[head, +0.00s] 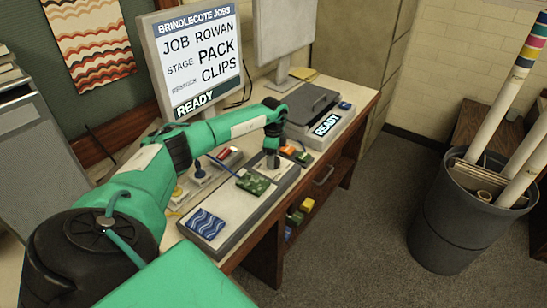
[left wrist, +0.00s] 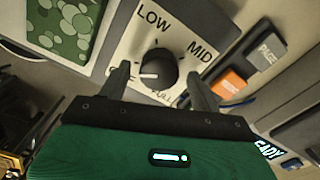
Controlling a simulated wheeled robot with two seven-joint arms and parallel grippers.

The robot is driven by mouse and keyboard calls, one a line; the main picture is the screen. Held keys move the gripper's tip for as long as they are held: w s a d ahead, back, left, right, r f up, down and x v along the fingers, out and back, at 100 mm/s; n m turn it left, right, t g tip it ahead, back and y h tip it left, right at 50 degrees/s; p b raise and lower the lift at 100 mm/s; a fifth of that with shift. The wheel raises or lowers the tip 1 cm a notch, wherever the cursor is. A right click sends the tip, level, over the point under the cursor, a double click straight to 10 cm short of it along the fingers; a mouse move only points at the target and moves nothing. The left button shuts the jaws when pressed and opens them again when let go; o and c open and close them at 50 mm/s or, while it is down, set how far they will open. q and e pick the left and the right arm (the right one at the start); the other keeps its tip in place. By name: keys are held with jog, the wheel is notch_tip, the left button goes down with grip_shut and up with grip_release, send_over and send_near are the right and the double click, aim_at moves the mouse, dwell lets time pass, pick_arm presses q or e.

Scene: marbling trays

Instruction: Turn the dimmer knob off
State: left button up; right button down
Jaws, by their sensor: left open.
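The dimmer knob (left wrist: 157,67) is a round black knob on a pale plate (left wrist: 190,28) in the left wrist view. The plate reads LOW at upper left, MID at upper right and, partly covered, FULL at lower right. A white mark on the knob points to the lower left, where my finger hides part of the plate. My left gripper (head: 271,160) is lowered over the panel in the head view and hides the knob there. In the left wrist view its open fingers stand on either side of the knob, with gaps visible. My right gripper is not in view.
A green patterned card (head: 254,184) and a blue wavy card (head: 206,224) lie along the grey strip. Orange (left wrist: 231,83) and grey blocks sit right of the plate. A device reading READY (head: 327,123) and a monitor (head: 196,60) stand behind. A bin (head: 460,225) stands right.

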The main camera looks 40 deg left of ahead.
pick_arm(q)
notch_tip(320, 180, up, 13)
jog(key=b, duration=0.3)
dwell(0.5)
